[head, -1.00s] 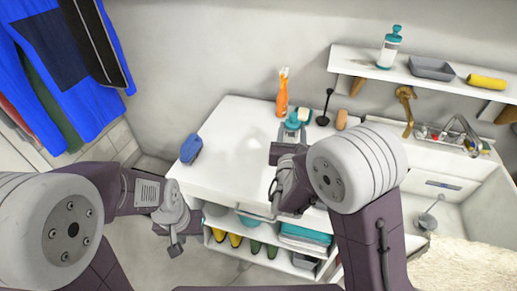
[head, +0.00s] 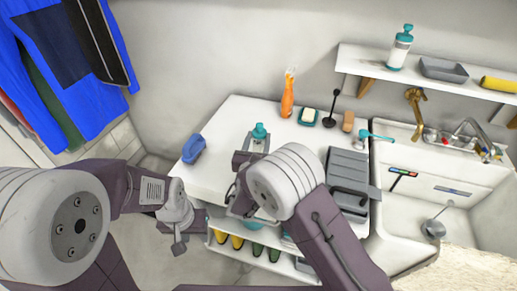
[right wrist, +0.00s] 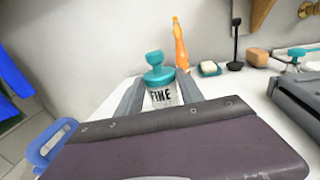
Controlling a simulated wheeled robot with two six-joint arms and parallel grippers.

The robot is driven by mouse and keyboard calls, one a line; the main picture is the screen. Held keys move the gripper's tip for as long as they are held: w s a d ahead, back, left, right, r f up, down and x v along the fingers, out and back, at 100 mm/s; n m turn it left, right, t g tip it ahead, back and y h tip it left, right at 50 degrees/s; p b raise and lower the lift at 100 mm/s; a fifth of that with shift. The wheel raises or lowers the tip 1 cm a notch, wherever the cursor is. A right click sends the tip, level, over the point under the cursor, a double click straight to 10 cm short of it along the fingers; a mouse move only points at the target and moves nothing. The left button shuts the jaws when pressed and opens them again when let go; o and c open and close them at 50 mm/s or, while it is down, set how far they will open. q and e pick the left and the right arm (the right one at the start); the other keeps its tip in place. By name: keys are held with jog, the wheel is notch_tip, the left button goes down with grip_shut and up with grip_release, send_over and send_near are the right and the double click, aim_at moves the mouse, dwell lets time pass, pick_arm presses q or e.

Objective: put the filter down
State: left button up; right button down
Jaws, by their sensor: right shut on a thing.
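The filter (right wrist: 160,85) is a small clear jar with a teal knob and dark lettering; it also shows in the head view (head: 259,133). My right gripper (right wrist: 160,93) is shut on it, one grey finger on each side. The filter is upright, over the left part of the white counter (head: 225,135). Its base is hidden behind my gripper, so I cannot tell whether it touches the counter. My left gripper (head: 179,243) hangs low in front of the counter, away from the filter; its jaws are too unclear to read.
A blue brush (head: 193,148) lies left of the filter. An orange bottle (head: 288,98), soap dish (head: 308,117), black plunger (head: 330,108) and brown block (head: 348,121) stand behind, to the right. A grey case (head: 347,167) sits beside the sink (head: 455,170).

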aim_at(258, 148)
notch_tip(258, 148, down, 4)
jog(key=shift+b, duration=0.45)
jog(key=shift+r, duration=0.1)
jog(key=c, duration=0.7)
grip_release()
jog(key=shift+c, duration=0.2)
jog(key=s, duration=0.4)
jog(key=s+a, duration=0.1)
jog(key=s, duration=0.7)
jog(key=shift+a+p, duration=0.35)
jog(key=shift+a, duration=0.05)
jog(key=shift+w, duration=0.1)
jog(key=shift+d, duration=0.1)
